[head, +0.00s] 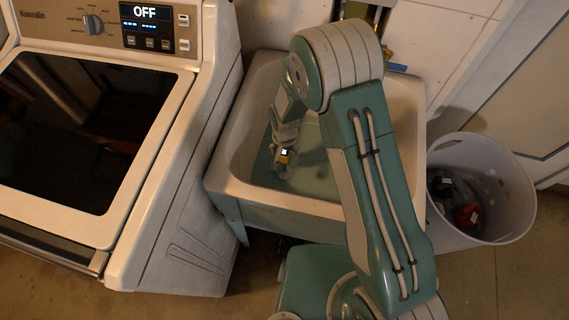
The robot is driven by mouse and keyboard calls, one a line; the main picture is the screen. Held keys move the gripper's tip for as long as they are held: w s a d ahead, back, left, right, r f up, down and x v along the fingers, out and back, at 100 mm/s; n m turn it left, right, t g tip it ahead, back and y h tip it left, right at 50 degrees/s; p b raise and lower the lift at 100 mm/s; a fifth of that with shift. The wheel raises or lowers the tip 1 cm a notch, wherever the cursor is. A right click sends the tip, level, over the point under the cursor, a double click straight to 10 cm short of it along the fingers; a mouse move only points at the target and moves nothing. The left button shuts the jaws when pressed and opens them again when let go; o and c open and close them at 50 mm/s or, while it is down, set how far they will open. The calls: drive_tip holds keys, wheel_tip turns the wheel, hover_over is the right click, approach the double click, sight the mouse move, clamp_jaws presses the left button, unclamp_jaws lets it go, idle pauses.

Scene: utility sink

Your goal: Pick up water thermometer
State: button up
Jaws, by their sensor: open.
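My gripper (279,164) hangs down inside the utility sink (232,172), near its left side. Its fingers are small in view and partly hidden by my wrist. The sink's inside looks blue-green at the bottom. My arm covers the right part of the sink.
A pale laundry basket (505,200) with dark and red items stands on the right. The wall and tap fittings (400,68) are behind the sink.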

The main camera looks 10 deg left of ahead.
clamp_jaws()
